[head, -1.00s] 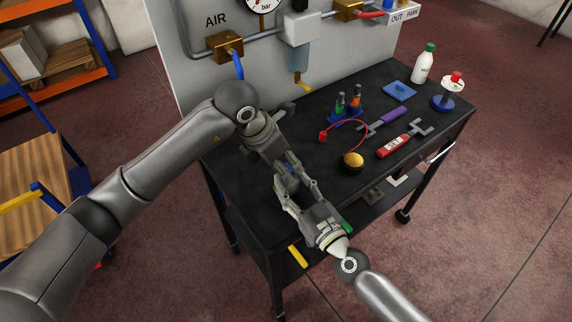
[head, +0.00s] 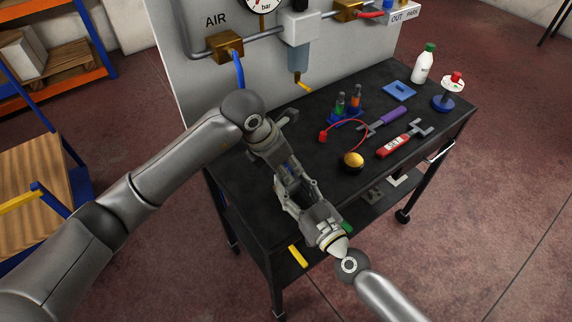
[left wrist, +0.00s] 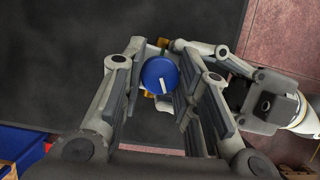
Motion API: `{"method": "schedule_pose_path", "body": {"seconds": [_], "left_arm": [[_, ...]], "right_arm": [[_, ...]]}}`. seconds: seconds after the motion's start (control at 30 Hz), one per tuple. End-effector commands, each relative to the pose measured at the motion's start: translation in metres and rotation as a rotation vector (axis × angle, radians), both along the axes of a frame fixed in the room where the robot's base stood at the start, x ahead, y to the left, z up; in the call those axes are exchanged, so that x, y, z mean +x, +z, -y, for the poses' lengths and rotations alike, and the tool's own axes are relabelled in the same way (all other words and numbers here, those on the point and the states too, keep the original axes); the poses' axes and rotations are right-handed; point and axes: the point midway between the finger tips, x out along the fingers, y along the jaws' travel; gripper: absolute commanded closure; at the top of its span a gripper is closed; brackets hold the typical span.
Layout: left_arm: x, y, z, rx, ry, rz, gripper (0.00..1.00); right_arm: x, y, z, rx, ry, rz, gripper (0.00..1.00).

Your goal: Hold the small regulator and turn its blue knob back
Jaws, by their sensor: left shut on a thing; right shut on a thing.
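The small regulator's round blue knob (left wrist: 160,76), with a white mark on its face, shows in the left wrist view between the fingers of my left gripper (left wrist: 163,88). A little of the regulator's brass body (left wrist: 149,94) shows beside and under the knob. My left gripper (head: 287,174) is shut on the knob. My right gripper (head: 290,192) comes in from the lower right and is shut on the regulator body. It also shows at the right in the left wrist view. In the head view the grippers hide most of the regulator.
The dark table (head: 235,172) holds a red tool (head: 396,146), a purple-handled tool (head: 390,117), a yellow-domed button (head: 353,160), a blue stand (head: 346,118) and a white bottle (head: 424,63). The air panel (head: 200,65) stands behind. The table's left part is mostly clear.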

Motion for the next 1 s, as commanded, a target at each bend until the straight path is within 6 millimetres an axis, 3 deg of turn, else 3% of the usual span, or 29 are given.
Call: {"method": "schedule_pose_path", "body": {"seconds": [0.37,1.0], "left_arm": [[-0.0007,0.0005,0.0006,0.001,0.136,0.001,0.95],[-0.0017,0.0007,0.0028,0.000,0.627,0.001,0.95]], "right_arm": [[0.0002,0.0000,0.0003,-0.001,-0.001,0.001,0.87],[0.0003,-0.0001,0.0004,-0.001,-0.001,0.001,0.87]]}}
